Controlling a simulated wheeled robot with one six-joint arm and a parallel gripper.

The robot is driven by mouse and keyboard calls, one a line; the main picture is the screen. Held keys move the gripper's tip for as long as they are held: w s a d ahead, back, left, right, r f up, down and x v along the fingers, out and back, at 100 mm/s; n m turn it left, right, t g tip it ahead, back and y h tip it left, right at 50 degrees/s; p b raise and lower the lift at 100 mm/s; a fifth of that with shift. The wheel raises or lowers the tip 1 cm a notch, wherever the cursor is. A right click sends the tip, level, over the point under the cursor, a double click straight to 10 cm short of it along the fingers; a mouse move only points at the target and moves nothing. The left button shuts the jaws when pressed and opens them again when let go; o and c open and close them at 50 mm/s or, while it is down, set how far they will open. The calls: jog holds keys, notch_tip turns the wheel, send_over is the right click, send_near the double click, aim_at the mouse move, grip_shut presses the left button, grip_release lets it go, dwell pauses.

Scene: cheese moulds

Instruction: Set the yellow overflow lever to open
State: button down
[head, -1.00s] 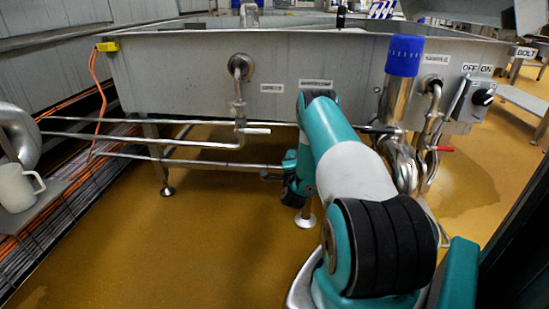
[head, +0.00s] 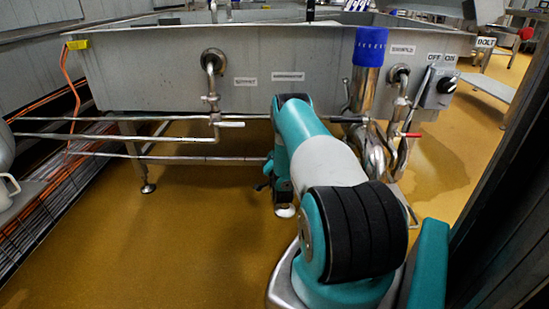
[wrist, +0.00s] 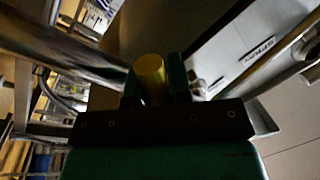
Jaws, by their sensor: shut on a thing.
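The yellow lever (wrist: 150,72) shows in the wrist view as a short, rounded yellow end. My gripper (wrist: 155,82) has its two dark green fingers on either side of it, shut on it. The rest of the lever is hidden, so I cannot tell its setting. In the head view my own arm reaches toward the steel tank (head: 150,75) and hides the gripper and the lever.
A steel pipe with a blue cap (head: 370,46) stands right of my arm. Beside it are a red-handled valve (head: 408,135) and a switch box (head: 437,90). Horizontal pipes (head: 170,159) run low on the left. Yellow-brown floor (head: 165,240) is clear at front left.

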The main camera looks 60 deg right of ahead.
jog(key=shift+s+f, duration=0.1)
dwell(0.3)
jog(key=c, duration=1.1)
grip_release()
jog(key=shift+o, duration=0.2)
